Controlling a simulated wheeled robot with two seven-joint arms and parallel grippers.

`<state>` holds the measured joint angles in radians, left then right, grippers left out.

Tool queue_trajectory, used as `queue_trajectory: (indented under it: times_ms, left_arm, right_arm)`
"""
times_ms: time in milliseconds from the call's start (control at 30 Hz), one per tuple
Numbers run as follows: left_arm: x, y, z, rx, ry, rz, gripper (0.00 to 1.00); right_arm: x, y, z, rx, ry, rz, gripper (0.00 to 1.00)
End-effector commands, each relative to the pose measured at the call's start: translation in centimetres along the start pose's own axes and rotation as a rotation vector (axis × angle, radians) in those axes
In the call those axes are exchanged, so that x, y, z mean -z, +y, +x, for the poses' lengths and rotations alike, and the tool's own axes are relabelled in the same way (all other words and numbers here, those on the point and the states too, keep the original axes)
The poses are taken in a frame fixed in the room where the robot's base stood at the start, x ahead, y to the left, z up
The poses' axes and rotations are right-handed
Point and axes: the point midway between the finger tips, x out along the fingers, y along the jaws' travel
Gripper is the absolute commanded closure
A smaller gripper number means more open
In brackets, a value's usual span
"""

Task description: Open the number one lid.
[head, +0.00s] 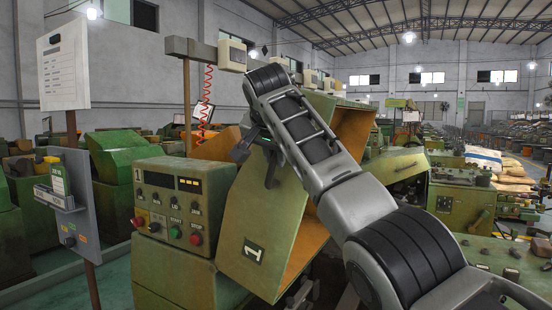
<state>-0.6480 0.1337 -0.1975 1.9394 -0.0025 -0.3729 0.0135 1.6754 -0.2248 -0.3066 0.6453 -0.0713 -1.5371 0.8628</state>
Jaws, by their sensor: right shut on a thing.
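The number one lid (240,215) is a green box-like cover with a "1" plate low on its front face. It stands tilted in the middle of the head view, and its orange inside shows along its right side. My right arm reaches across the lid from the lower right. My right gripper (257,163) is at the lid's upper left part, shut on the lid; the exact part between its fingers is hard to make out. My left gripper is not in view.
A green control panel (183,205) marked "1", with buttons and a display, stands just left of the lid. A grey post box (70,200) and a white notice board (63,65) are further left. More green machines (460,207) stand at the right.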

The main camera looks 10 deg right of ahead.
Motion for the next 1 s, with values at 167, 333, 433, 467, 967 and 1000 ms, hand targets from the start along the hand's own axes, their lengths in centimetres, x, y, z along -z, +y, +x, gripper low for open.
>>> queue_trajectory:
  times_ms: [167,333,433,467,967,1000]
  left_arm:
    - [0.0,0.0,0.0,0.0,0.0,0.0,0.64]
    - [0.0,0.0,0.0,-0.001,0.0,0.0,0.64]
    - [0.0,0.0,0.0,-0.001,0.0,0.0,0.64]
    - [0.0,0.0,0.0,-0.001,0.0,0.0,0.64]
    - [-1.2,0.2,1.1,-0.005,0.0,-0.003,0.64]
    - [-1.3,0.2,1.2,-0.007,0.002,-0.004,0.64]
  right_arm:
    - [-0.1,0.0,0.2,-0.002,-0.003,-0.001,1.0]
    - [-0.2,0.0,0.2,-0.002,-0.004,-0.001,0.69]
    - [-0.1,0.0,0.1,-0.001,-0.003,-0.001,0.64]
    - [-0.1,0.0,0.1,-0.001,-0.003,-0.001,0.64]
    - [-0.3,0.0,-4.4,0.005,0.002,0.0,0.64]
    - [-0.3,0.0,-5.4,0.005,0.003,0.0,0.64]
